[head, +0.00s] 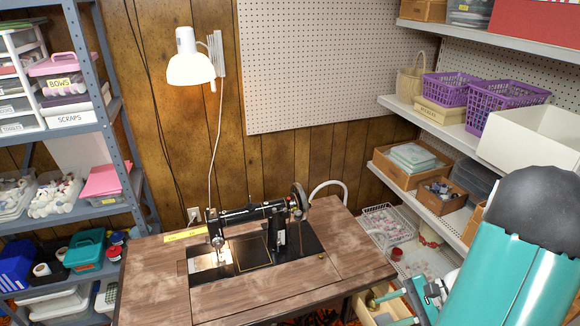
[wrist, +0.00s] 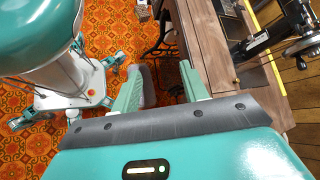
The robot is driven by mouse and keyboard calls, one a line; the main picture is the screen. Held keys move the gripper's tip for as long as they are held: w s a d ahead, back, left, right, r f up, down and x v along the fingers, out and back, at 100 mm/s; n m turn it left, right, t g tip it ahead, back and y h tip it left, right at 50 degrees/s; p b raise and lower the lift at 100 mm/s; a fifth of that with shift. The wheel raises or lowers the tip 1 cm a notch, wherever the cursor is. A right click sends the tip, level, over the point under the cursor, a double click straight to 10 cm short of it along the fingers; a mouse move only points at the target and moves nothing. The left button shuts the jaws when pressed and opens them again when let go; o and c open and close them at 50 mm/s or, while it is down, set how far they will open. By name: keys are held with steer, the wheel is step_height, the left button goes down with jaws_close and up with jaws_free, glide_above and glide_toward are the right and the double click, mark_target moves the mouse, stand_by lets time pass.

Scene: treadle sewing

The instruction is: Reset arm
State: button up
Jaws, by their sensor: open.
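My gripper (wrist: 163,78) shows in the wrist view with its two teal fingers apart and nothing between them. It hangs beside the wooden sewing table (wrist: 212,55), over the patterned floor. My teal arm fills the lower right of the head view, to the right of the table. The black sewing machine (head: 245,212) stands on the table (head: 150,265) in the head view. Its handwheel (wrist: 302,48) shows at the upper right of the wrist view.
An open drawer (head: 392,308) sticks out at the table's right end, close to my arm. Shelves with baskets (head: 510,98) and boxes stand at right, a grey shelf rack (head: 92,95) at left. A white lamp (head: 190,68) hangs on the wall. Orange carpet (wrist: 105,25) lies below.

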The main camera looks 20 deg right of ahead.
steer(key=a+r+n+t+h, duration=0.1)
steer(key=a+r+n+h, duration=0.9)
steer(key=a+r+n, duration=0.5)
steer(key=s+a+r, duration=0.1)
steer(key=a+r, duration=0.5)
steer(key=shift+r, duration=0.4)
steer(key=shift+d, duration=0.15)
